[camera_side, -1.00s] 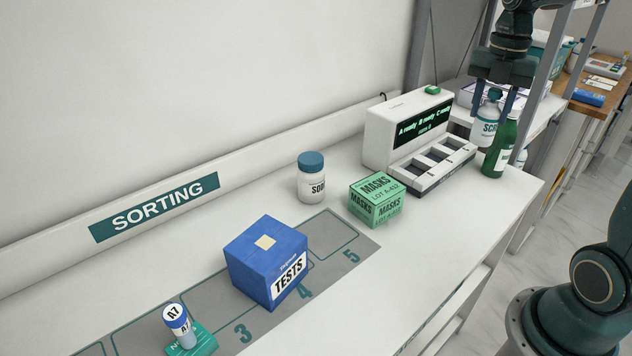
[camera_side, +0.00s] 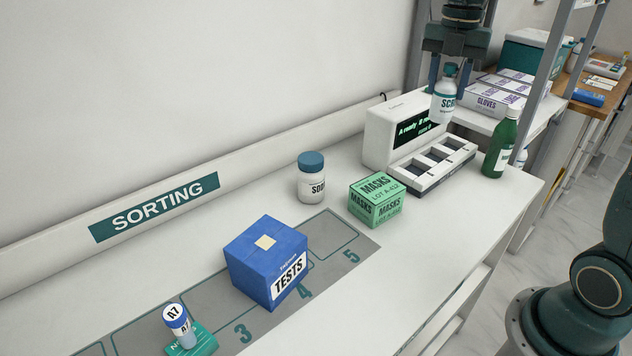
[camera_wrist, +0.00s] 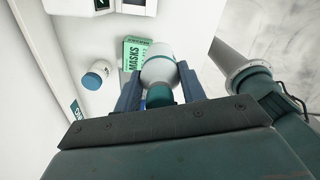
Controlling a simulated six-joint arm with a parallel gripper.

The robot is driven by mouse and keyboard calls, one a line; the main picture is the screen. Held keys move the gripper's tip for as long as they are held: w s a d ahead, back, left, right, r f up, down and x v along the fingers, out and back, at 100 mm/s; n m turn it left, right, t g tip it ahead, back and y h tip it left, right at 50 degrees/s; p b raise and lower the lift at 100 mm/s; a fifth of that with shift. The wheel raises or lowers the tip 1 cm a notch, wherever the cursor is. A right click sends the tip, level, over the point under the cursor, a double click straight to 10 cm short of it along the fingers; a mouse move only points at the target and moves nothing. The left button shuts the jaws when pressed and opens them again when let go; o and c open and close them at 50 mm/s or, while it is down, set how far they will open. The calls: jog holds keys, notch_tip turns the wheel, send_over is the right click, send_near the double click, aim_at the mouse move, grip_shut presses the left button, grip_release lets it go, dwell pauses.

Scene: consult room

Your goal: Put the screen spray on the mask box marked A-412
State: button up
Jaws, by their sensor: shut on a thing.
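The screen spray (camera_side: 443,97) is a white bottle with a teal cap and a label whose visible letters read "SCR". In the wrist view the spray (camera_wrist: 159,72) sits between the fingers of my gripper (camera_wrist: 160,92). The mask box (camera_side: 375,199) is green, marked "MASKS LOT A-412", and stands on the bench left of and below the spray. In the wrist view the mask box (camera_wrist: 131,54) is partly hidden by the spray. Its top is bare.
A white jar with a blue lid (camera_side: 311,178) stands close left of the mask box. The white machine (camera_side: 380,136) with slots stands behind it to the right. A green bottle (camera_side: 501,146) stands at the right. A blue tests box (camera_side: 257,262) is at the front left.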

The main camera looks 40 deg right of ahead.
jog(key=w+a+r+n, duration=0.1)
jog(key=w+a+r, duration=0.3)
jog(key=w+a, duration=0.4)
send_over(378, 186)
jog(key=shift+f, duration=10)
jog(key=shift+f, duration=0.15)
jog(key=o, duration=1.1)
jog(key=shift+c, duration=0.2)
notch_tip(378, 186, up, 12)
jog(key=shift+r, duration=0.2)
